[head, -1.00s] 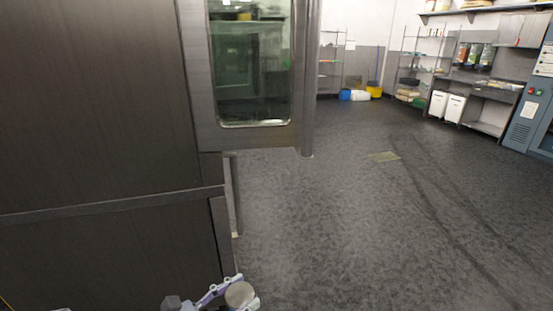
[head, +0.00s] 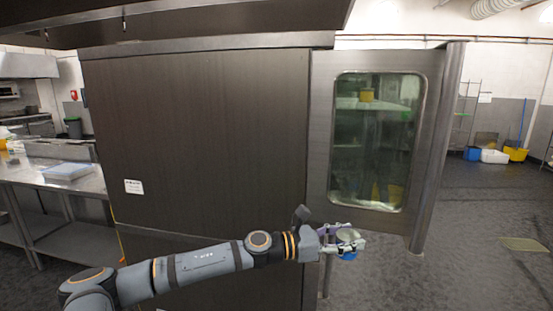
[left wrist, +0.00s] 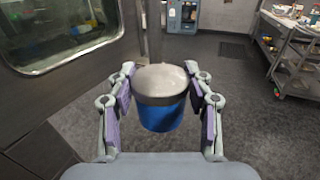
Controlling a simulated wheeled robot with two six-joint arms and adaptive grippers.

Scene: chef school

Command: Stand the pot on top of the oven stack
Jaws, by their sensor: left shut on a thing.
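The pot is blue with a pale grey lid or top; in the left wrist view the pot (left wrist: 160,108) sits upright between the fingers. My left gripper (head: 346,240) is shut on the pot (head: 349,255), holding it in the air over the floor, in front of the oven door. In the left wrist view the left gripper (left wrist: 160,95) has a finger on each side of it. The oven stack (head: 205,140) is a tall dark metal block in the middle of the head view, with a glass-windowed door (head: 322,130) standing out at its right. My right gripper is not in view.
A dark hood (head: 210,22) hangs above the oven stack, with a narrow gap over its top. A steel table (head: 70,185) stands at the left. The left wrist view shows a loaded steel trolley (left wrist: 295,60) at the right.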

